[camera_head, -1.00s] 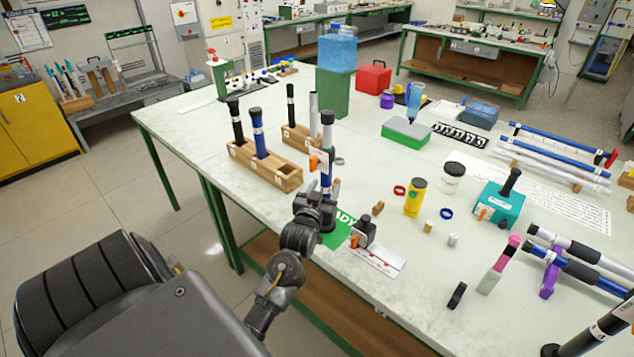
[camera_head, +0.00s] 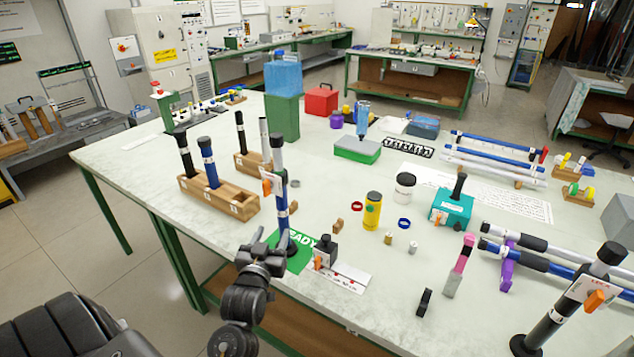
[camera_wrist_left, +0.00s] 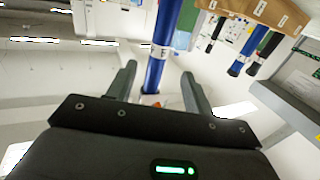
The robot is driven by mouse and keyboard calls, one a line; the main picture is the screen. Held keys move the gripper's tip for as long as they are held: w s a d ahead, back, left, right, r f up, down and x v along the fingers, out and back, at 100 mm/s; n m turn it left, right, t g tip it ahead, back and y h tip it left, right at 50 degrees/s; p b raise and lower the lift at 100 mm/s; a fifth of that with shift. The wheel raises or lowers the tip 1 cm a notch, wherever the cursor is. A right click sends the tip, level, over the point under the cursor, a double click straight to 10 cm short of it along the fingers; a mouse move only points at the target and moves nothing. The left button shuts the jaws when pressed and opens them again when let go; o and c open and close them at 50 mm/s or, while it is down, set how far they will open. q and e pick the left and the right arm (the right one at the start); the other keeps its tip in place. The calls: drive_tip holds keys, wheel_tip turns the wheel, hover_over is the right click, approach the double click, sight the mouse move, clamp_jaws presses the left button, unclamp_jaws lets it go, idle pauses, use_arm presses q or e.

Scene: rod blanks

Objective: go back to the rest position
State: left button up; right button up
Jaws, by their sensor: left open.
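A blue rod with a grey top (camera_head: 280,190) stands upright on the green READY mat (camera_head: 298,262) near the front edge of the table. An orange tag hangs near its upper part. My left gripper (camera_head: 268,243) is open and empty, at the near left side of the rod's foot. In the left wrist view my left gripper (camera_wrist_left: 158,72) has its fingers spread, with the blue rod (camera_wrist_left: 163,45) showing beyond and between them. Whether the fingers are clear of the rod in depth is hard to tell. My right gripper is not in view.
A wooden block (camera_head: 222,198) with several upright rods stands behind left. A black-and-white rod (camera_head: 570,310) stands at the front right. The floor left of the table is free.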

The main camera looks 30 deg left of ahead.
use_arm(q)
drive_tip(key=s+d+f+m+g+h, duration=0.4)
drive_tip(key=s+d+f+g+h, duration=0.2)
drive_tip(key=s+d+f, duration=0.45)
drive_tip(key=s+d+f+m+g+h, duration=0.1)
drive_tip(key=s+d+f+g, duration=0.2)
drive_tip(key=s, duration=0.3)
drive_tip(key=s+d+f+m+g, duration=0.1)
drive_tip(key=s+d+f+g, duration=0.25)
drive_tip(key=s, duration=0.25)
wheel_tip(320, 180, down, 24)
drive_tip(key=s+g, duration=0.2)
drive_tip(key=s+a+f+m+g, duration=0.1)
drive_tip(key=s+a+f, duration=0.2)
drive_tip(key=s+f, duration=1.3)
drive_tip(key=shift+s+f, duration=0.35)
drive_tip(key=shift+f, duration=0.4)
